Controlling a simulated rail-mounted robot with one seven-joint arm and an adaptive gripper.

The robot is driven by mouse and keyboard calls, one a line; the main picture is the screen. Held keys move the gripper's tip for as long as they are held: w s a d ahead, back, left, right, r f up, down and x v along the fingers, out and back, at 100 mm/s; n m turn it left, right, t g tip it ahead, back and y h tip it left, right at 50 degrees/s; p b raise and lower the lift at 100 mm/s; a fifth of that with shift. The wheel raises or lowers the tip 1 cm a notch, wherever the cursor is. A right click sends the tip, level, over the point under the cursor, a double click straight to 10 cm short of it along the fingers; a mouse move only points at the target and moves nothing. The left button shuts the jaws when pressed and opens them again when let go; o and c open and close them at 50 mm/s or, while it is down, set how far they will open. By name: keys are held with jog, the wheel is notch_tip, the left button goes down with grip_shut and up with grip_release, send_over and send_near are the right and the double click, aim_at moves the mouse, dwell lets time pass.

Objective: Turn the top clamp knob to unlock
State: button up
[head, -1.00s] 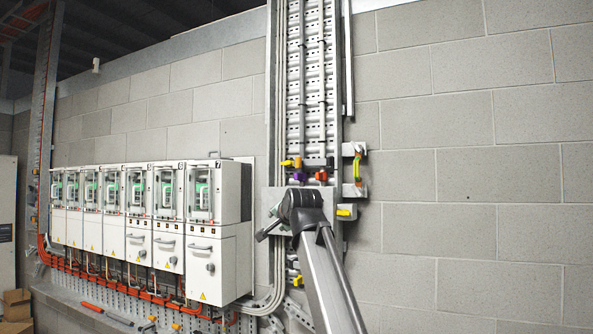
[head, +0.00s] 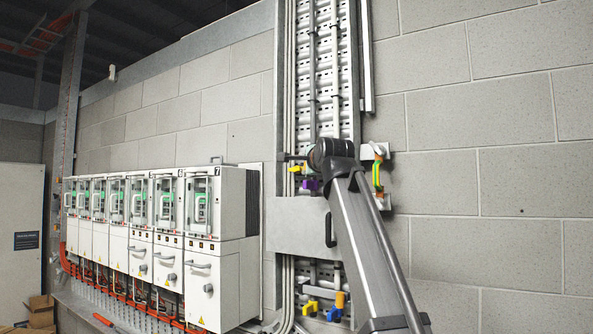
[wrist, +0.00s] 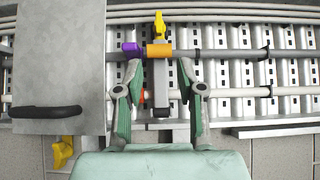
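In the wrist view my gripper (wrist: 160,76) is open, its two green-padded fingers apart on either side of a grey clamp bar (wrist: 160,98). A small orange-red part (wrist: 143,97) shows beside the left finger, mostly hidden. Just beyond the fingertips are an orange block (wrist: 159,50), a purple knob (wrist: 131,48) and a yellow knob (wrist: 160,25) on the conduits. In the head view the yellow knob (head: 296,168) and purple knob (head: 311,184) show left of my arm's end, which hides the fingers. I cannot tell which part is the top clamp knob.
A grey panel (head: 295,222) with a black handle (head: 330,229) sits below the knobs. It fills the left of the wrist view (wrist: 60,62). Lower yellow fittings (head: 310,307) show beneath it. White cabinets (head: 217,220) stand left. A yellow-green part (head: 377,172) is on the right.

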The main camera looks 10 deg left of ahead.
aim_at(295, 169)
jog(key=p+x, duration=0.5)
jog(key=x, duration=1.1)
jog(key=shift+w+d+r, duration=0.1)
jog(key=shift+w, duration=0.25)
jog(key=shift+w+p, duration=0.4)
jog(key=shift+w, duration=0.1)
grip_shut()
